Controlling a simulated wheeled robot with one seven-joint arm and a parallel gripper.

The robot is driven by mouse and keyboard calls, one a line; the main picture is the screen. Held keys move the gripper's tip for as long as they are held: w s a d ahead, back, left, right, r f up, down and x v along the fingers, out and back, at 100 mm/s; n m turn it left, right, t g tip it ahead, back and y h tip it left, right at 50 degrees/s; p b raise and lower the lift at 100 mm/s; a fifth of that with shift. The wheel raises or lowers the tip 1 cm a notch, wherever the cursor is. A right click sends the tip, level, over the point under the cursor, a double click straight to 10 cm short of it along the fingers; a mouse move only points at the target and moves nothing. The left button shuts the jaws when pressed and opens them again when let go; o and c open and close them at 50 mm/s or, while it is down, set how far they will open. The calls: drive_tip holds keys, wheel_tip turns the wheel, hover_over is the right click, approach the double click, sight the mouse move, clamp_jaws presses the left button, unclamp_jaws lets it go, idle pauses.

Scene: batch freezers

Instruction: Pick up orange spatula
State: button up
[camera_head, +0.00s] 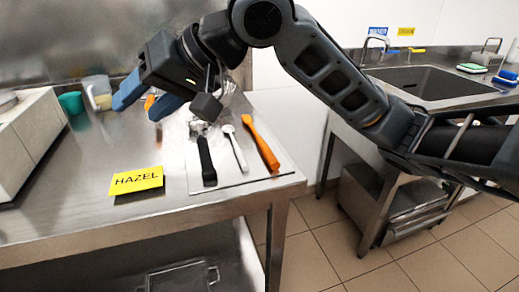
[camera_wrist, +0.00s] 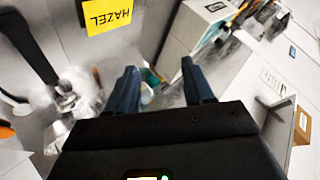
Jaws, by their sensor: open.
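The orange spatula (camera_head: 260,145) lies on a pale tray or sheet (camera_head: 232,178) near the table's right end, its handle toward the front edge. A white-handled tool (camera_head: 236,147) and a black-handled tool (camera_head: 206,160) lie left of it. My gripper (camera_head: 138,104) is above the table, left of and apart from the spatula. In the wrist view my gripper (camera_wrist: 158,68) has its two blue fingers apart with nothing held between them. A bit of orange shows at the wrist view's left edge; I cannot tell whether it is the spatula.
A yellow HAZEL card (camera_head: 136,180) lies on the steel table (camera_head: 90,215) left of the tools. A white box-like appliance (camera_head: 30,135) stands at the left. A teal cup (camera_head: 71,103) and a clear container (camera_head: 98,92) stand behind. A sink (camera_head: 425,82) is at the right.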

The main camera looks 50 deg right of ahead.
drive_tip(key=s+d+f+m+g+h+b, duration=0.1)
drive_tip(key=s+d+f+g+h, duration=0.15)
drive_tip(key=d, duration=0.35)
drive_tip(key=s+d+f+m+g+h+b, duration=0.1)
drive_tip(key=d+f+h, duration=0.2)
drive_tip(key=d+f, duration=0.15)
drive_tip(key=m+g+h+b, duration=0.1)
drive_tip(key=m+g+h, duration=0.1)
drive_tip(key=h, duration=0.1)
approach(265, 146)
drive_tip(key=w, duration=0.1)
drive_tip(key=shift+d+f, duration=0.15)
drive_tip(key=shift+f, duration=0.5)
drive_tip(key=x, duration=0.2)
drive_tip(key=b+x, duration=0.1)
drive_tip(key=x, duration=0.4)
drive_tip(key=shift+s+d+f+b, duration=0.15)
drive_tip(key=shift+s+b, duration=0.1)
drive_tip(key=shift+b, duration=0.05)
drive_tip(key=shift+c, duration=0.3)
clamp_jaws()
